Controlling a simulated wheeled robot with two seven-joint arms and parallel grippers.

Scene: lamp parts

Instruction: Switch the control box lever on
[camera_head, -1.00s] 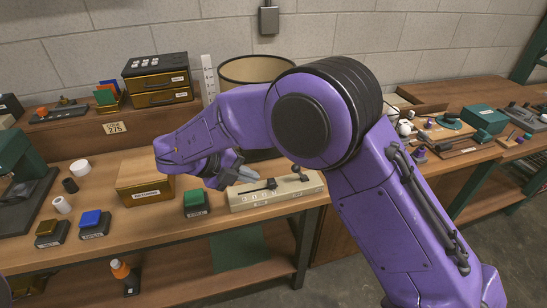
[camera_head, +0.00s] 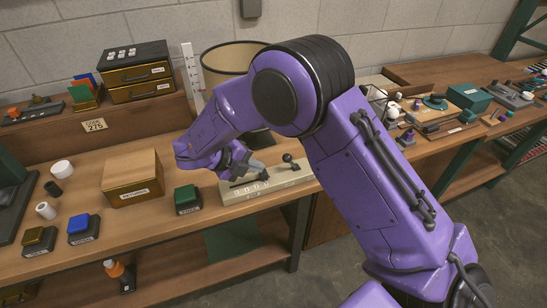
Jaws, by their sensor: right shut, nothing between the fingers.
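The control box is a low beige panel (camera_head: 300,181) at the front edge of the bench, with small light squares on its front. A black lever with a round knob (camera_head: 287,158) stands up at its right end. A second dark handle (camera_head: 248,180) lies low across its left and middle part. My right gripper (camera_head: 257,168) is shut and empty. Its grey fingers are over the back of the box, left of the round knob and close behind the dark handle. I cannot tell whether they touch it. My left gripper is not in view.
A green block (camera_head: 187,199) stands left of the control box, and a wooden box (camera_head: 132,180) is farther left. A large round bin (camera_head: 232,58) stands behind my right arm. My right arm hides much of the bench behind the control box.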

